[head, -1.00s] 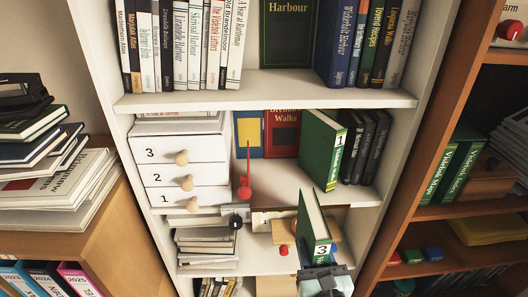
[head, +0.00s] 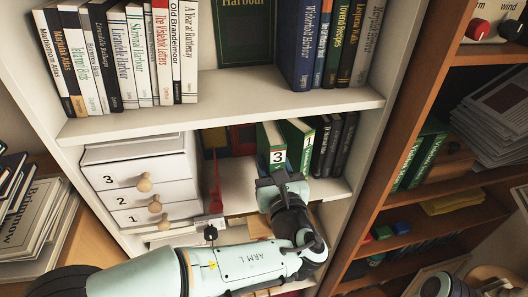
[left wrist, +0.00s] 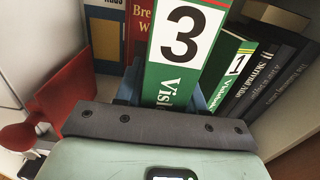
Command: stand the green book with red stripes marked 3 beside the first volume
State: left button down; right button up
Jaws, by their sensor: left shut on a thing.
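My left gripper (head: 280,184) is shut on the green book marked 3 (head: 271,138), low on its spine. The book is upright in the middle shelf bay, spine towards me. In the left wrist view, the book (left wrist: 185,50) fills the middle, with its white label and a thin red stripe. The green first volume marked 1 (head: 298,135) stands just to its right; it also shows in the left wrist view (left wrist: 225,65), set further back. I cannot tell whether the two touch, or whether book 3's hidden bottom rests on the shelf.
Dark books (head: 331,140) stand right of the first volume. A red book (head: 243,138) and a blue one stand behind on the left. A red upright object (head: 215,188) and a white drawer unit (head: 140,180) are further left. The shelf above (head: 230,108) overhangs.

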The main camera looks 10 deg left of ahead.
pick_arm(q)
jog(key=shift+w+a+f+p, duration=0.15)
jog(key=shift+w+a+f, duration=0.35)
jog(key=shift+w, duration=0.55)
jog(key=shift+w+a+f+p, duration=0.1)
jog(key=shift+w+a+f, duration=0.4)
jog(key=shift+w, duration=0.55)
jog(key=shift+w+a+f+p, duration=0.15)
jog(key=shift+w+a+f, duration=0.15)
jog(key=shift+w+f, duration=0.55)
pick_arm(e)
jog(key=shift+w+r, duration=0.6)
jog(key=shift+r, duration=0.2)
pick_arm(q)
jog(key=shift+w+r, duration=0.2)
jog(key=shift+w, duration=0.05)
jog(key=shift+f, duration=0.15)
jog(key=c, duration=1)
grip_release()
jog(key=shift+f, duration=0.15)
jog(key=shift+c, duration=0.2)
jog(key=o, duration=0.4)
jog(key=shift+s, duration=0.1)
jog(key=shift+c, duration=0.2)
pick_arm(e)
jog(key=shift+s+f, duration=0.1)
